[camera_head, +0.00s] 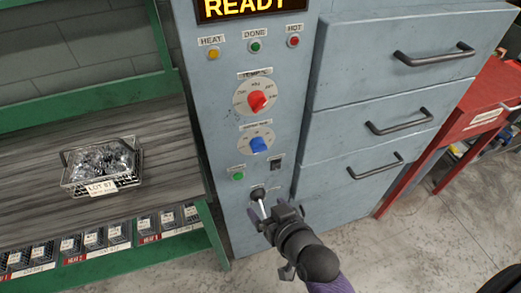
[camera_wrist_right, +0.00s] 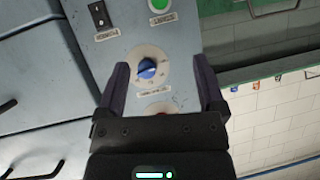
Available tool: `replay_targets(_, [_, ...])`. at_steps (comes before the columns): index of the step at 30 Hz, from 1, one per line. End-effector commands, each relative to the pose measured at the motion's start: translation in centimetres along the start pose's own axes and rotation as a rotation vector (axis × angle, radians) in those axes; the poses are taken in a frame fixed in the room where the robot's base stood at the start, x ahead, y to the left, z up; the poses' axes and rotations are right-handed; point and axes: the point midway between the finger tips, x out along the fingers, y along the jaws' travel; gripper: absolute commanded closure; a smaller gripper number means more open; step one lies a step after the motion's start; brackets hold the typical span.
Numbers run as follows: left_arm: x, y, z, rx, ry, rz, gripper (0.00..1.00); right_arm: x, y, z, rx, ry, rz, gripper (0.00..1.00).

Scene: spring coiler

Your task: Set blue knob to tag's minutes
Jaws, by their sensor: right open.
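The blue knob (camera_head: 258,145) sits on a white dial on the grey machine panel, below the red knob (camera_head: 257,102). My right gripper (camera_head: 280,212) is open and empty, below the blue knob in the head view; I see no contact with the knob. A tag (camera_head: 102,188) on the front of a wire basket (camera_head: 72,177) reads LOT 87; its smaller print is not legible. My left gripper is not in view.
A green button (camera_head: 238,176) and a black switch (camera_head: 276,163) sit below the blue knob. Drawers with handles (camera_head: 400,122) stand to the right. The READY display (camera_head: 250,7) is above.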

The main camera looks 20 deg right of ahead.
Motion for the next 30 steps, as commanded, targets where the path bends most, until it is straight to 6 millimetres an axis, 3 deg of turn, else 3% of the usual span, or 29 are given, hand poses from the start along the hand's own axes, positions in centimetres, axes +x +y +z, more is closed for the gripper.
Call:
replay_targets(3, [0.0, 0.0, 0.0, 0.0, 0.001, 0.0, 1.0, 1.2, 0.5, -1.9, 0.048, 0.2, 0.041, 0.12])
replay_targets(9, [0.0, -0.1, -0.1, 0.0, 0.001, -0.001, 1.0, 1.6, 1.8, -4.0, 0.105, 0.456, 0.138, 0.12])
replay_targets(13, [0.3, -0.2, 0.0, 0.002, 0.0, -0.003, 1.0, 2.6, 2.2, -4.7, 0.112, 0.489, 0.153, 0.12])
replay_targets(22, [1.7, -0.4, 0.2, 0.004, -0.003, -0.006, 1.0, 8.5, 3.3, -7.7, 0.111, 0.487, 0.151, 0.12])
replay_targets(30, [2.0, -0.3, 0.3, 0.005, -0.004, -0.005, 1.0, 10.1, 3.6, -8.7, 0.11, 0.484, 0.151, 0.12])
